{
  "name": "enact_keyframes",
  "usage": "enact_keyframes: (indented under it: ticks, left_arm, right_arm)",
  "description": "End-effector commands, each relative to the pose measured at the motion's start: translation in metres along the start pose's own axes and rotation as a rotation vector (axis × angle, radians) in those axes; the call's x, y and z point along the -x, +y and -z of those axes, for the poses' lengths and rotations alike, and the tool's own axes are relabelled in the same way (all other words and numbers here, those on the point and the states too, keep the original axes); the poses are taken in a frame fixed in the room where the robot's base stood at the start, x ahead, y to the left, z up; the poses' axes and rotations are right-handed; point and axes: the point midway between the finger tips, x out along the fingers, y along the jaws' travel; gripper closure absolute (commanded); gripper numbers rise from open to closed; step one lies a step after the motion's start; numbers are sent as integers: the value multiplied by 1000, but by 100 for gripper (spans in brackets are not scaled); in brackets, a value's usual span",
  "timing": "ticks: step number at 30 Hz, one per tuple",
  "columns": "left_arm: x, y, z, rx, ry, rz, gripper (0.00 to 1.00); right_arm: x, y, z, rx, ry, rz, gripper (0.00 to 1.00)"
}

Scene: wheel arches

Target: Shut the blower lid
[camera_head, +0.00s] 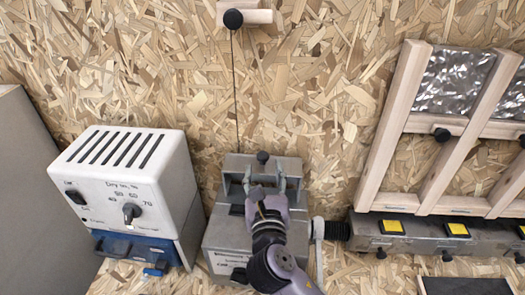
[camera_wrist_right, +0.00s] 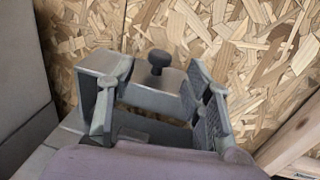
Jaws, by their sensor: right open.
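The blower (camera_head: 225,236) is a grey metal box standing against the chipboard wall, in the lower middle of the head view. Its grey lid (camera_head: 234,163) with a black knob (camera_head: 262,157) shows at the back, seemingly raised; its exact angle is hard to tell. My right gripper (camera_head: 264,183) is open in front of the lid, with a finger on each side of the knob in the picture. In the right wrist view the knob (camera_wrist_right: 158,61) also shows between the spread fingers (camera_wrist_right: 153,92), with no clear contact. My arm hides part of the blower's top. My left gripper is out of view.
A white-and-blue dryer box (camera_head: 125,185) stands left of the blower. A thin dark cord (camera_head: 235,90) runs down from a wall knob (camera_head: 233,18) to the blower's back. A wooden frame (camera_head: 405,110) and grey rail (camera_head: 420,238) with yellow labels stand right.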

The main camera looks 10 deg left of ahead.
Motion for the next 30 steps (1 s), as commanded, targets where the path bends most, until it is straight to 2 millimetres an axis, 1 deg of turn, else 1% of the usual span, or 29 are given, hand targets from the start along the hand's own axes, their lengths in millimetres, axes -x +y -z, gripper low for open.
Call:
enact_keyframes:
  ticks: [1, 3, 5, 8, 12, 18, 23, 30]
  left_arm:
    - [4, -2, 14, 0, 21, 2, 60]
    - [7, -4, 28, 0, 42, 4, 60]
    - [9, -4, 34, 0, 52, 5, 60]
    - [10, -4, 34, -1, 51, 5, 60]
    - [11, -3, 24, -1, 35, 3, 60]
    - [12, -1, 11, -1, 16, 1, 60]
    - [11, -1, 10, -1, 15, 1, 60]
    - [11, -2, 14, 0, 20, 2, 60]
  right_arm:
    - [-12, 0, -3, 0, -1, 0, 54]
    - [-26, 0, -2, 0, -1, 1, 54]
    - [-37, 0, -2, 1, 0, 1, 54]
    - [-51, 0, -2, -1, 0, 1, 54]
    - [-64, 0, -1, 0, 0, 0, 54]
    - [-68, 0, 0, -2, 1, 0, 54]
    - [-68, 0, 0, -2, 1, 0, 54]
    - [-68, 0, 0, -2, 1, 0, 70]
